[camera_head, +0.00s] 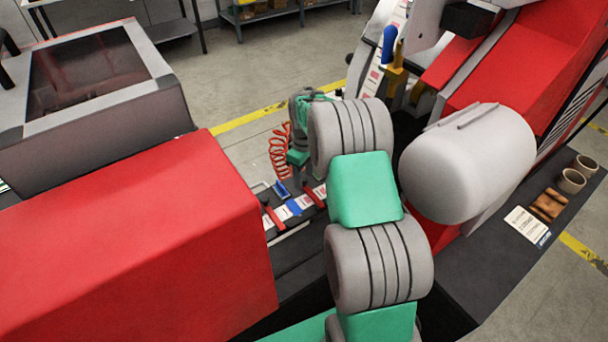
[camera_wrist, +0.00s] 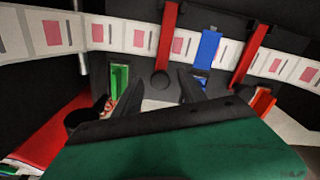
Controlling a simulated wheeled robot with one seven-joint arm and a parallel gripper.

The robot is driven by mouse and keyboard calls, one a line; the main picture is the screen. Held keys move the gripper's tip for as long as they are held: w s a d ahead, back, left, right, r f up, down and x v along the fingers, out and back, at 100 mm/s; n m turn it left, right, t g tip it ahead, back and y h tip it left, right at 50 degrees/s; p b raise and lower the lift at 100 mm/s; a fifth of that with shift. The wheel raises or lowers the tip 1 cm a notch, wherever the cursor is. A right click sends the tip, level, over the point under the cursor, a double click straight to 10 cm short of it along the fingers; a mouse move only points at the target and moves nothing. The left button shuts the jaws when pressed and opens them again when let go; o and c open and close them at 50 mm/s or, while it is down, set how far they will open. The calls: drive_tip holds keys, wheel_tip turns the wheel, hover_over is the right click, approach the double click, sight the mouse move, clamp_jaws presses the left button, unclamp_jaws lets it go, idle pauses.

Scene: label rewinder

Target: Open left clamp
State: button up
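Two red bar clamps lie across the white label strip (camera_wrist: 100,38). The left clamp (camera_wrist: 167,40) is upper middle in the wrist view and also shows in the head view (camera_head: 273,219). The right clamp (camera_wrist: 250,55) also shows in the head view (camera_head: 313,196). A blue piece (camera_wrist: 208,48) lies between them. My gripper (camera_wrist: 148,95) has its dark fingers apart, with nothing seen between them. It is apart from the left clamp, whose bar is ahead of the fingers. In the head view my wrist hides the fingertips.
A green switch (camera_wrist: 119,80) and an orange-red one (camera_wrist: 262,103) flank the area. A coiled red hose (camera_head: 279,152) and a blue-handled part (camera_head: 281,188) are near my gripper. A large red housing (camera_head: 130,250) stands left, and a grey cylinder (camera_head: 470,160) right.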

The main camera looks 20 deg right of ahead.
clamp_jaws()
idle(0.3)
idle(0.9)
